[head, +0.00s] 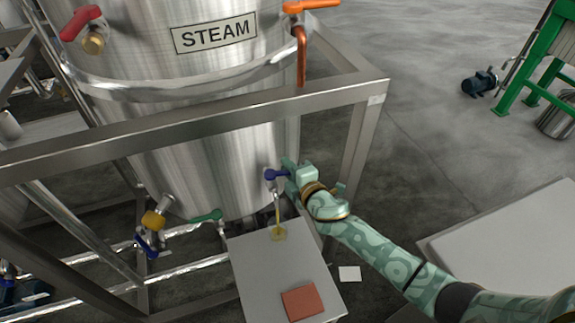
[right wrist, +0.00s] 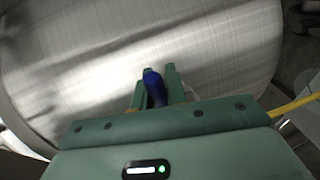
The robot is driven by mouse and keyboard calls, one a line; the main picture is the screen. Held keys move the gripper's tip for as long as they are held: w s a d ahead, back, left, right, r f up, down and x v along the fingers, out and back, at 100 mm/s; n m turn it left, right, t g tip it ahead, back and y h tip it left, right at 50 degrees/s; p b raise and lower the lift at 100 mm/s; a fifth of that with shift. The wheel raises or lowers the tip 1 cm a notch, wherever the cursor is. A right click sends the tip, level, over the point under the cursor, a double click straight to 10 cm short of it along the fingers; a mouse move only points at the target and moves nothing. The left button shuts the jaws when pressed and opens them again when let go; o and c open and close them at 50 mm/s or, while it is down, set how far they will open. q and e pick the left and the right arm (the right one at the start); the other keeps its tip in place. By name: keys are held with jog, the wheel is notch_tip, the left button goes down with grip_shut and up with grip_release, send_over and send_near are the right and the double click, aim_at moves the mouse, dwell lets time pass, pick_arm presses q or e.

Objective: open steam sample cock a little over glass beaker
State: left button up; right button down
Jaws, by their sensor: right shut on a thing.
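The steel tank (head: 200,85) labelled STEAM has a sample cock low on its right side, with a blue lever handle (head: 271,174). My right gripper (head: 284,172) is at this handle. In the right wrist view its two fingers are shut on the blue handle (right wrist: 154,88), one on each side. A thin yellowish line (head: 278,210) runs from below the cock down to a small glass beaker (head: 279,234) with a yellowish tint; I cannot tell whether it is a stream or a tube. My left gripper is not in view.
The beaker stands on a grey stand (head: 262,275) with a reddish square pad (head: 303,302) near its front. A steel frame rail (head: 190,125) crosses in front of the tank. A green handle (head: 206,216) and yellow valve (head: 153,220) sit lower left.

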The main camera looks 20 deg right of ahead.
jog(key=c, duration=1.4)
grip_release()
jog(key=shift+s, duration=0.1)
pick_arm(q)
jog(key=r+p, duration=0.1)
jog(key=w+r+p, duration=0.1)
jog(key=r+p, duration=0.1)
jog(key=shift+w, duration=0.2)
pick_arm(e)
jog(key=v, duration=1.6)
jog(key=shift+d, duration=0.1)
